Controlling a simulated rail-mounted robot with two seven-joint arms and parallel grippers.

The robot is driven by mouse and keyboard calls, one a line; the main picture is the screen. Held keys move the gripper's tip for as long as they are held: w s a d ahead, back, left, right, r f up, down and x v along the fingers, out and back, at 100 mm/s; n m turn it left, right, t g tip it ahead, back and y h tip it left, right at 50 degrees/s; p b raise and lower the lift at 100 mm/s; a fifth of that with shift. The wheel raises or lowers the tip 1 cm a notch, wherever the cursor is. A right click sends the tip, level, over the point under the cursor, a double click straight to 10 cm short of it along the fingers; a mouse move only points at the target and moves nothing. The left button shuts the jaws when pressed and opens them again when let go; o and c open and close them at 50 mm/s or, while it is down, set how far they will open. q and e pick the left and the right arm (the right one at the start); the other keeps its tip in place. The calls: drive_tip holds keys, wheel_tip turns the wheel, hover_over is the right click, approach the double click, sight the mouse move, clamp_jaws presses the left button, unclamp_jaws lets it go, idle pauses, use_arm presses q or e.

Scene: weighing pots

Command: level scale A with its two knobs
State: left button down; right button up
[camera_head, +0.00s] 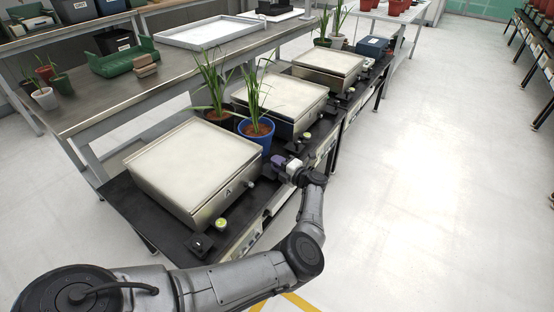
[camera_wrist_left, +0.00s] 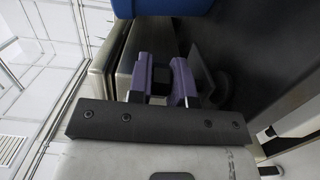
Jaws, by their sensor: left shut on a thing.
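Scale A (camera_head: 192,163) is a steel scale with a broad pale top plate and the letter A on its front side. A round yellow-green level vial (camera_head: 221,223) sits in front of it, next to a black knob block (camera_head: 200,244). The bubble is too small to read. My left gripper (camera_head: 275,161) is at the scale's far right corner. In the left wrist view its purple fingers (camera_wrist_left: 159,88) are shut on a small dark knob (camera_wrist_left: 160,87), beside the scale's steel side (camera_wrist_left: 127,62). In the head view the gripper hides this knob. My right gripper is not in view.
A blue pot with a plant (camera_head: 256,138) stands just behind my left gripper; its blue wall (camera_wrist_left: 160,7) shows in the left wrist view. More scales (camera_head: 283,98) stand farther along the black bench. A steel table (camera_head: 100,100) runs behind. The floor to the right is clear.

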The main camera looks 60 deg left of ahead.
use_arm(q)
drive_tip(key=m+t+p, duration=0.2)
drive_tip(key=t+p, duration=0.1)
drive_tip(key=m+t+p, duration=0.2)
drive_tip(key=t+p, duration=0.1)
drive_tip(key=m+t+p, duration=0.2)
drive_tip(key=t+p, duration=0.1)
drive_tip(key=shift+r+t, duration=0.25)
drive_tip(key=shift+t, duration=0.05)
drive_tip(key=shift+m+t+p, duration=0.6)
drive_tip(key=shift+t, duration=0.1)
drive_tip(key=m+t+h, duration=0.1)
drive_tip(key=m+t+p, duration=0.1)
drive_tip(key=t, duration=0.1)
drive_tip(key=shift+f+h, duration=0.25)
drive_tip(key=shift+h, duration=0.15)
drive_tip(key=m+t+h, duration=0.1)
drive_tip(key=m+t, duration=0.1)
drive_tip(key=shift+t+h, duration=0.3)
drive_tip(key=shift+t, duration=0.1)
drive_tip(key=shift+m+t+h+b, duration=0.3)
drive_tip(key=shift+m+t+h, duration=0.3)
drive_tip(key=shift+m+t, duration=0.1)
drive_tip(key=shift+h, duration=0.3)
drive_tip(key=c, duration=1)
unclamp_jaws()
drive_tip(key=shift+c, duration=0.2)
